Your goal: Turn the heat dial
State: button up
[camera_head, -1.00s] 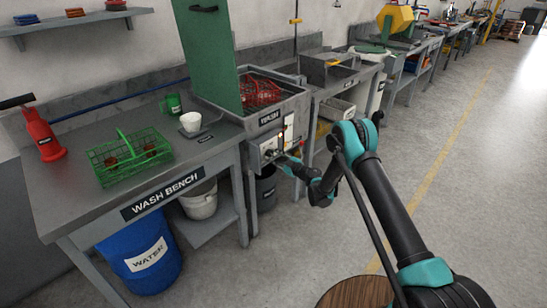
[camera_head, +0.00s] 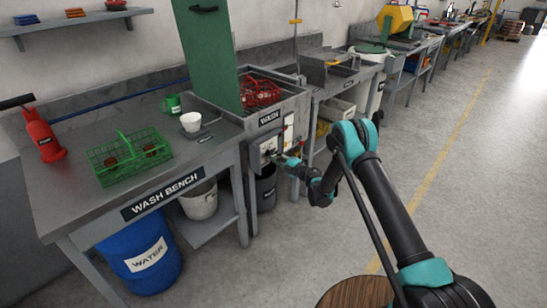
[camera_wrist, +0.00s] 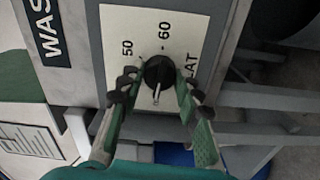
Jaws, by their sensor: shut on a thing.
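The heat dial (camera_wrist: 158,74) is a round black knob with a pale pointer on a white plate (camera_wrist: 118,22) marked 50 and 60. In the wrist view its pointer faces down, away from the numbers. My gripper (camera_wrist: 156,90) has its green, dark-tipped fingers on either side of the dial and is shut on it. In the head view my gripper (camera_head: 280,158) is at the grey control box (camera_head: 256,158) on the front of the wash tank (camera_head: 285,107). The dial is too small to read there, and my gripper partly covers the box.
A red basket (camera_head: 261,91) is at the wash tank, beside a raised green lid (camera_head: 210,60). The wash bench (camera_head: 75,205) at left holds a green basket (camera_head: 112,171), a white cup (camera_head: 190,122) and a red tool (camera_head: 42,137). Open floor (camera_head: 470,190) lies at right.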

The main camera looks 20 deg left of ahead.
jog(key=shift+n, duration=0.6)
jog(key=o, duration=1.2)
jog(key=shift+c, duration=0.2)
jog(key=shift+d, duration=0.15)
jog(key=v, duration=0.7)
jog(key=shift+s+d, duration=0.1)
jog(key=shift+d, duration=0.05)
